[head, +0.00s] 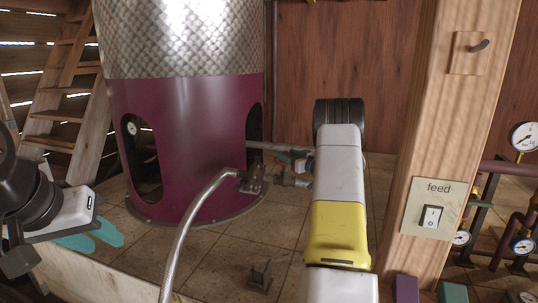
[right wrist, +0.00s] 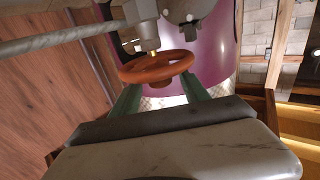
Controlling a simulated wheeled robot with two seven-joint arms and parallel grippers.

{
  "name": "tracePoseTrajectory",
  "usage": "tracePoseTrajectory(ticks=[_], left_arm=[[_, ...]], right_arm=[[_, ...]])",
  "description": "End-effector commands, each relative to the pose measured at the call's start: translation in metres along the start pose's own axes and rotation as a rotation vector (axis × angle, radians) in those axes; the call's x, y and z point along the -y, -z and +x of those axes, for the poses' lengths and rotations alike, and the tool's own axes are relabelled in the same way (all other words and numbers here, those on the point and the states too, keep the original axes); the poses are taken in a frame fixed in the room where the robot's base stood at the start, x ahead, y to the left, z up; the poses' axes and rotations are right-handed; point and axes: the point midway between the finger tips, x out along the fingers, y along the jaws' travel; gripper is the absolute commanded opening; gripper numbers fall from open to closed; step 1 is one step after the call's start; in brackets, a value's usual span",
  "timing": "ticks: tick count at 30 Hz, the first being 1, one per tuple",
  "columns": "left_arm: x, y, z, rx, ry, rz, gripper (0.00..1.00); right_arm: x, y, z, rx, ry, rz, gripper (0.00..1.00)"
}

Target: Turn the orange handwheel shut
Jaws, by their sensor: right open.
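The orange handwheel (right wrist: 157,67) shows in the right wrist view, on a valve stem with a brass-coloured part. My right gripper (right wrist: 160,92) is open, with its green fingers on either side of the wheel's near part. I cannot tell whether they touch it. In the head view my right forearm hides the wheel, and only bits of the teal fingers of my right gripper (head: 294,160) show beside the pipe fittings. My left gripper (head: 106,240) is at the far left, its two teal fingers apart, empty and away from the valve.
The purple and steel still (head: 185,120) stands behind the valve. A braided hose (head: 190,213) arches up to a fitting at its base. A wooden post (head: 440,130) with a feed switch (head: 431,216) stands right of my right arm. Gauges (head: 523,136) and pipes are further right.

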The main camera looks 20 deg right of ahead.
Motion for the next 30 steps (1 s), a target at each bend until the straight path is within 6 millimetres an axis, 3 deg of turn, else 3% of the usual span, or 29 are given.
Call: tracePoseTrajectory(ticks=[4, 13, 21, 30], left_arm=[[0.0, 0.0, 0.0, 0.0, 0.0, 0.0, 0.36], [0.0, 0.0, 0.0, 0.0, 0.0, 0.0, 0.36], [0.0, 0.0, 0.0, 0.0, 0.0, 0.0, 0.36], [0.0, 0.0, 0.0, 0.0, 0.0, 0.0, 0.36]], right_arm=[[0.0, 0.0, 0.013, -0.001, 0.0, 0.001, 0.53], [0.0, 0.0, 0.016, 0.0, -0.002, 0.001, 0.53], [0.0, 0.001, 0.016, -0.001, -0.002, 0.001, 0.02], [0.0, 0.001, 0.016, -0.001, -0.023, 0.0, 0.0]])
